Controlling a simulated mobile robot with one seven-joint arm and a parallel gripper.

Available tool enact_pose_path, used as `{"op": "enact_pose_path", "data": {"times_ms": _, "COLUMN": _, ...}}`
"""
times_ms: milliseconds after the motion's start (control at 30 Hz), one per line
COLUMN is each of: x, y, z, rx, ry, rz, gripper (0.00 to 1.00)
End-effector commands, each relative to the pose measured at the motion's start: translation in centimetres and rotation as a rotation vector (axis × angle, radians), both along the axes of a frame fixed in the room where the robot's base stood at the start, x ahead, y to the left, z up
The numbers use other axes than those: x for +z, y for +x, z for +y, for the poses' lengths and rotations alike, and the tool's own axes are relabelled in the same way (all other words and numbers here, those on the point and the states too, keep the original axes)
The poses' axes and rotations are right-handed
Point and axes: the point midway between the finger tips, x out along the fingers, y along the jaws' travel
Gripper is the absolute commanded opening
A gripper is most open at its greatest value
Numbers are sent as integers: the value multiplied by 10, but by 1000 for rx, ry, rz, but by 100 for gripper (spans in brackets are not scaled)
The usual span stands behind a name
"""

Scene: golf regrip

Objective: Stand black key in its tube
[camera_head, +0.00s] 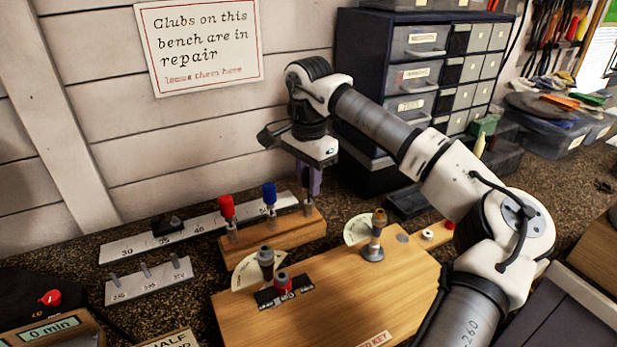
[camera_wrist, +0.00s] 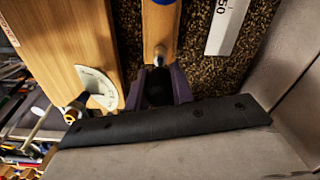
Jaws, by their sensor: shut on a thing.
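My gripper (camera_head: 311,182) is shut over the right end of a small wooden rack (camera_head: 285,240). In the wrist view its purple fingers (camera_wrist: 158,92) close around a dark knob, the black key (camera_wrist: 157,84). In the head view the fingers hide the key's knob. A short metal piece shows under the fingers at the rack; I cannot tell whether it is the tube or the key's shaft, or how deep the key sits. A red key (camera_head: 226,208) and a blue key (camera_head: 269,194) stand upright in the same rack, left of my gripper.
A wooden board (camera_head: 340,297) with dials and upright posts lies in front of the rack. A numbered ruler strip (camera_head: 205,224) runs behind the rack. A dark drawer cabinet (camera_head: 362,60) stands behind my arm. A small timer box (camera_head: 50,328) is at the lower left.

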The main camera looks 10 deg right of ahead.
Motion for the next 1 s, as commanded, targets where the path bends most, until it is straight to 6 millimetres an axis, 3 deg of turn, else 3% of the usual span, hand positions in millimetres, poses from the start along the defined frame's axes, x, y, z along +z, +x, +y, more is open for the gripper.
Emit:
{"op": "enact_pose_path", "data": {"times_ms": 400, "x": -11, "y": 0, "z": 0, "rx": 0, "ry": 0, "rz": 0, "gripper": 0}}
{"op": "enact_pose_path", "data": {"times_ms": 433, "x": -11, "y": 0, "z": 0, "rx": 0, "ry": 0, "rz": 0, "gripper": 26}}
{"op": "enact_pose_path", "data": {"times_ms": 600, "x": -10, "y": 0, "z": 0, "rx": 0, "ry": 0, "rz": 0, "gripper": 48}}
{"op": "enact_pose_path", "data": {"times_ms": 1000, "x": -2, "y": 1, "z": 0, "rx": -1, "ry": -1, "rz": -2, "gripper": 49}}
